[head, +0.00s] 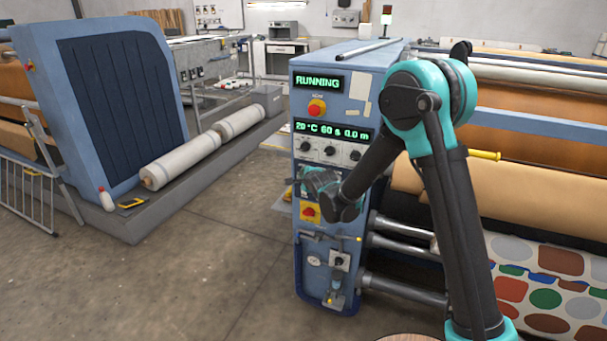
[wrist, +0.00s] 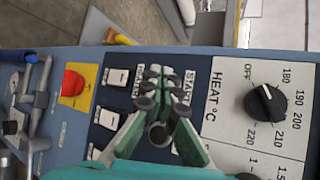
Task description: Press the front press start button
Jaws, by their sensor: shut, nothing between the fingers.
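The front press panel is on the end of the blue machine cabinet (head: 335,75), whose green display (head: 318,83) reads RUNNING. My gripper (head: 320,181) is at the panel, below the row of knobs. In the wrist view my gripper (wrist: 163,82) is shut and empty, its tips over the dark blue button plate (wrist: 135,62) beside the START label (wrist: 186,86). The start button itself is hidden behind the fingers. I cannot tell whether the tips touch it. White square buttons (wrist: 116,77) show beside the fingers.
A red emergency button on a yellow plate (wrist: 73,84) is close by, left of the white buttons in the wrist view. The HEAT knob (wrist: 265,102) is to the right. Rollers and a patterned cloth (head: 550,290) lie right of the cabinet. Open floor (head: 190,270) is left.

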